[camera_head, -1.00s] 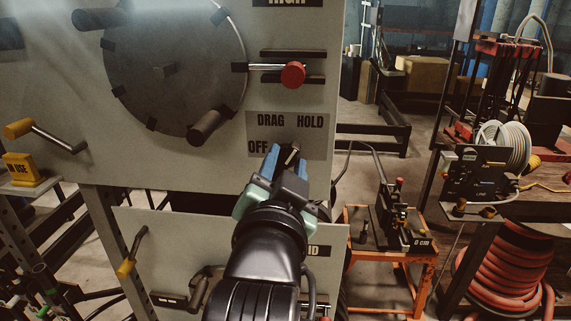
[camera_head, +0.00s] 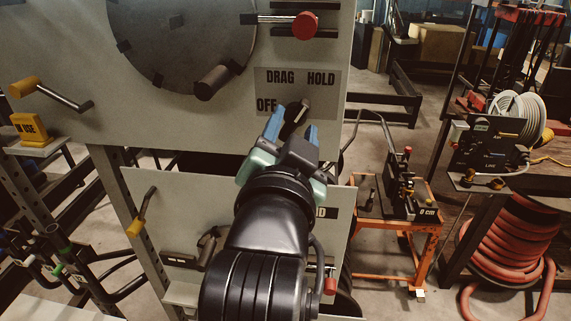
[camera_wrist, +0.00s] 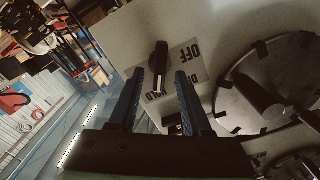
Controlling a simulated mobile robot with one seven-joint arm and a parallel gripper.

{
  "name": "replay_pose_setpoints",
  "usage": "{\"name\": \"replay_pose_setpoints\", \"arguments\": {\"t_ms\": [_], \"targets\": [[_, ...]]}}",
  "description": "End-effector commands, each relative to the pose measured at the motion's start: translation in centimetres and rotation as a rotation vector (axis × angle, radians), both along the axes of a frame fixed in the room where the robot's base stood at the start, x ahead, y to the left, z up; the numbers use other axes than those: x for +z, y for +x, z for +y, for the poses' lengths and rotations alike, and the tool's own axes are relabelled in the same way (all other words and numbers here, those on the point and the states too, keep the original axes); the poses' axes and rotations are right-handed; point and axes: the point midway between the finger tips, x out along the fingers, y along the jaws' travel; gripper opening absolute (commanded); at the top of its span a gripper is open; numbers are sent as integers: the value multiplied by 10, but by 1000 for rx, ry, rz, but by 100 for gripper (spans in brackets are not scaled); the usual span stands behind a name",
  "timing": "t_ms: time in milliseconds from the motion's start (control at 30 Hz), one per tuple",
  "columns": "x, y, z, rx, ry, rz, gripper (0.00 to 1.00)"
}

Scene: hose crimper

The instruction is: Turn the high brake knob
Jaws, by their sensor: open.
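The brake knob (camera_head: 300,111) is a dark lever on a grey plate (camera_head: 336,104) marked OFF, DRAG and HOLD, on the pale panel (camera_head: 190,128). Part of it is hidden behind my gripper in the head view. My gripper (camera_head: 293,122) is open, its blue fingers pointing up at the knob. In the wrist view the knob (camera_wrist: 159,62) lies ahead, in line with the gap between the open fingers of my gripper (camera_wrist: 159,78). I cannot tell whether the fingers touch it.
A large dark disc (camera_head: 180,45) with a handle (camera_head: 217,80) is left of the plate. A red-knobbed lever (camera_head: 305,25) is above it. A yellow-knobbed lever (camera_head: 24,87) is at left. A lower panel (camera_head: 165,215) carries more levers. An orange stand (camera_head: 390,232) is at right.

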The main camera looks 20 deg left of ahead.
Motion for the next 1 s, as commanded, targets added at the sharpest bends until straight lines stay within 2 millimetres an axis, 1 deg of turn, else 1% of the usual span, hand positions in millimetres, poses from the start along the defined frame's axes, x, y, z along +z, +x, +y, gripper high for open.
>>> {"name": "replay_pose_setpoints", "arguments": {"t_ms": [33, 167, 200, 533, 767, 1000], "targets": [[-4, -9, -3, 0, 1, -2, 49], [-4, -35, -10, -1, 2, -4, 49], [3, -35, -10, -1, -2, 5, 49], [4, -57, -16, 1, -3, 6, 49], [4, -62, -19, -4, -3, 8, 49], [4, -72, -22, -4, -3, 6, 49]]}}
